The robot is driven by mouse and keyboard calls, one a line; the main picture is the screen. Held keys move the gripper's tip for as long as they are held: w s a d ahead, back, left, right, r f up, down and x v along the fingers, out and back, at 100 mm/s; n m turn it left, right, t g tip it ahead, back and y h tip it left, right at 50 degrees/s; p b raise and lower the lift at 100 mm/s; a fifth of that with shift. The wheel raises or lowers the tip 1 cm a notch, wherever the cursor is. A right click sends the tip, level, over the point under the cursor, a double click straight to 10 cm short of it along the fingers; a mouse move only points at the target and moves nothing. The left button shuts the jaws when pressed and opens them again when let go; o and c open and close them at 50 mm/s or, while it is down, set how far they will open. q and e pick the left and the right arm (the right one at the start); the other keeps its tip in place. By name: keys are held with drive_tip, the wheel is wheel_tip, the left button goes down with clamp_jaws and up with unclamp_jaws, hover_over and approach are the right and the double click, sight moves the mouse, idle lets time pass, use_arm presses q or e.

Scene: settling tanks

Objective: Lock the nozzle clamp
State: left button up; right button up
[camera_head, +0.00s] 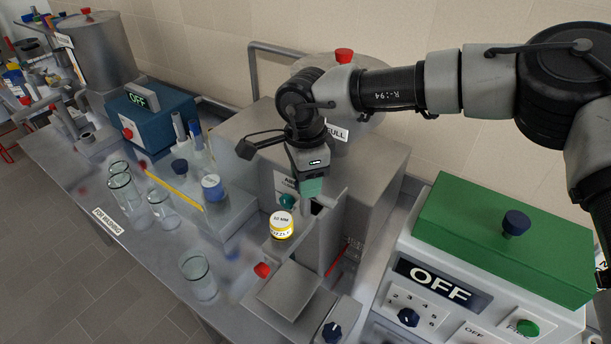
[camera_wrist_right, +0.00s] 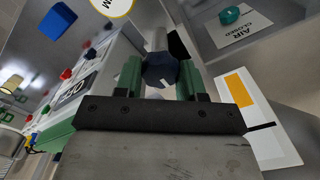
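The nozzle (camera_head: 281,226), a yellow piece with a white top labelled 50 MM, sits at the front of the grey machine, left of my right gripper. My right gripper (camera_head: 311,190) points down beside the machine's upright post. In the right wrist view its green fingers (camera_wrist_right: 160,76) stand on both sides of a dark blue faceted knob (camera_wrist_right: 160,68) and seem to touch it. I take this knob for the clamp's, but no label shows. In the head view the gripper mostly hides it. The nozzle's white top shows at the wrist view's upper edge (camera_wrist_right: 110,4). My left gripper is out of view.
A green-topped control box (camera_head: 505,240) marked OFF stands at the right. A red-knobbed tank (camera_head: 344,56) stands behind.

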drive_tip(key=shift+c, duration=0.8)
drive_tip(key=shift+f+m+b, duration=0.1)
drive_tip(key=shift+m+b, duration=0.3)
drive_tip(key=shift+b, duration=0.3)
drive_tip(key=m+b, duration=0.8)
drive_tip(key=b, duration=0.2)
drive_tip(key=m+b, duration=0.3)
drive_tip(key=m, duration=0.1)
drive_tip(key=shift+m, duration=0.4)
drive_tip(key=shift+r+m+b, duration=0.2)
drive_tip(key=shift+m+b, duration=1.1)
drive_tip(key=shift+m, duration=0.9)
drive_tip(key=o, duration=0.9)
